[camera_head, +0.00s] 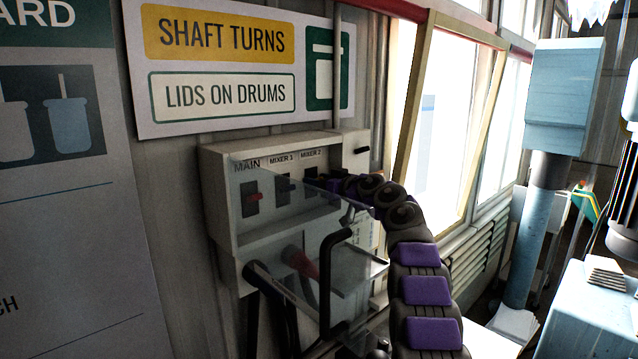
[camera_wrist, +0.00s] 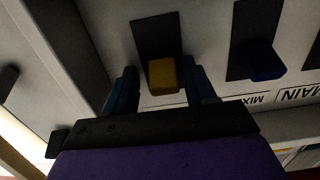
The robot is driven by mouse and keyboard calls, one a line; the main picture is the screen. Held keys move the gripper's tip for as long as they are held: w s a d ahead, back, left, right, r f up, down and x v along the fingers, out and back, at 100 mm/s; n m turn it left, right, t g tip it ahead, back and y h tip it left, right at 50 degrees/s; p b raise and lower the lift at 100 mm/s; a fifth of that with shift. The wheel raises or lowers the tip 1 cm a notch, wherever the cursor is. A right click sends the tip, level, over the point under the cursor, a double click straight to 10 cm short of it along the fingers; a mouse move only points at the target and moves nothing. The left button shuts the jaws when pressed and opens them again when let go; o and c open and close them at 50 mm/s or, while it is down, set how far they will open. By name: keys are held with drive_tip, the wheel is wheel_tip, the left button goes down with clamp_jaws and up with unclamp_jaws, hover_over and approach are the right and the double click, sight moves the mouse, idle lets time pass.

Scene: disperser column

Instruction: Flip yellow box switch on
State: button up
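The yellow switch (camera_wrist: 163,76) shows in the wrist view, which is upside down, on a dark slot plate of the grey switch box (camera_head: 225,225). My gripper (camera_wrist: 160,84) has its two fingers on either side of the yellow switch, with small gaps visible. It is open and holds nothing. In the head view, my gripper (camera_head: 318,184) is at the switch under the MIXER 2 label and hides most of it, so I cannot tell the yellow switch's colour or position there.
A red switch (camera_head: 252,198) sits under MAIN. A blue switch (camera_wrist: 265,62) sits beside the yellow one. A clear cover (camera_head: 355,270) juts out below my gripper, near a black handle (camera_head: 326,275). A window (camera_head: 440,130) and blue column (camera_head: 530,230) stand to the right.

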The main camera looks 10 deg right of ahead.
drive_tip(key=shift+s+r, duration=0.1)
drive_tip(key=shift+s, duration=0.05)
drive_tip(key=shift+d, duration=0.1)
drive_tip(key=shift+b+v, duration=0.75)
drive_tip(key=shift+v, duration=0.05)
drive_tip(key=b+v, duration=0.3)
drive_tip(key=v, duration=1.2)
drive_tip(key=shift+s+d, duration=0.2)
